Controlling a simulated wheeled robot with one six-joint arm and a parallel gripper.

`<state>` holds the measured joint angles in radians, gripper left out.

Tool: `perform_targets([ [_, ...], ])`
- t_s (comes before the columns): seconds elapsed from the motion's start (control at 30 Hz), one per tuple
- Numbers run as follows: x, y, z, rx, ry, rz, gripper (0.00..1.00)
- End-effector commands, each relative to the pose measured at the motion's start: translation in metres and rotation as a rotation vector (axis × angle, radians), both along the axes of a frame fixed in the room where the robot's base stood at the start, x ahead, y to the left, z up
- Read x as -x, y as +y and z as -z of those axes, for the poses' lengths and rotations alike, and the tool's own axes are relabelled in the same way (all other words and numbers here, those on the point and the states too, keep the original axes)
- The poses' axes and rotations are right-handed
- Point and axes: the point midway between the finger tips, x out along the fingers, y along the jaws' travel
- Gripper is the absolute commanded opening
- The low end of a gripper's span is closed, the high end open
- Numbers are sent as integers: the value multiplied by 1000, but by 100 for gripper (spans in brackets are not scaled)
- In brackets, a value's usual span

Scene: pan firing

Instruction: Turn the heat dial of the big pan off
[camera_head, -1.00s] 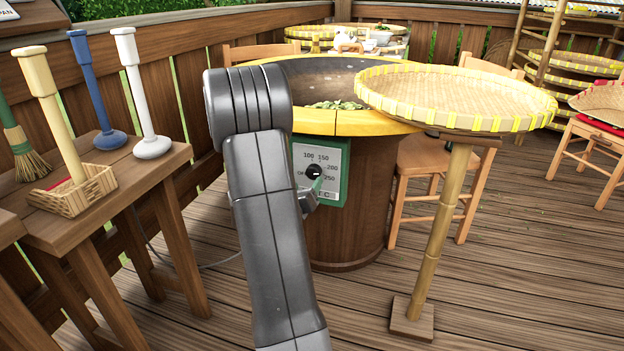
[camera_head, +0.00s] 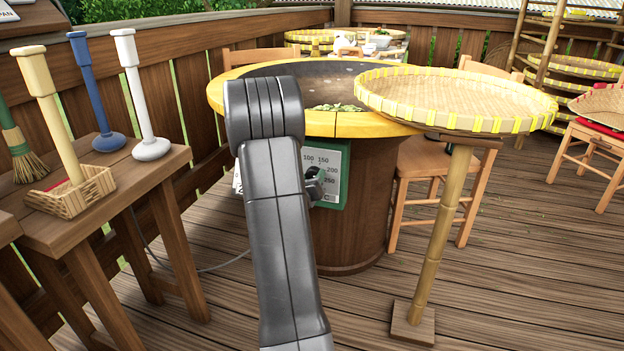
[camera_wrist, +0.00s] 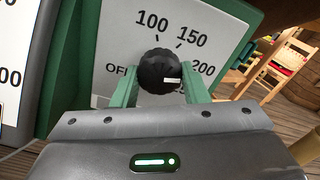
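The big pan (camera_head: 378,126) is set in a wooden drum with a yellow rim, and leaves lie inside. Its green-framed dial panel (camera_head: 341,175) is on the drum's front, partly hidden by my arm.
A round woven tray (camera_head: 456,97) on a bamboo stand is right of the pan. A wooden table (camera_head: 103,190) with pestles and a basket stands at left. A chair (camera_head: 437,185) is behind the tray stand. The floor at front right is clear.

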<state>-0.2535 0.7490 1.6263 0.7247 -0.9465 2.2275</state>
Motion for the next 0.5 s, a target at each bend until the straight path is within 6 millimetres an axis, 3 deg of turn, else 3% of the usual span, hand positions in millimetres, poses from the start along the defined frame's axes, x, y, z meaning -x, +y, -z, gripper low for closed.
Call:
perform_targets([
  [0.5, 0, 0, 0, 132, 43, -1, 18],
])
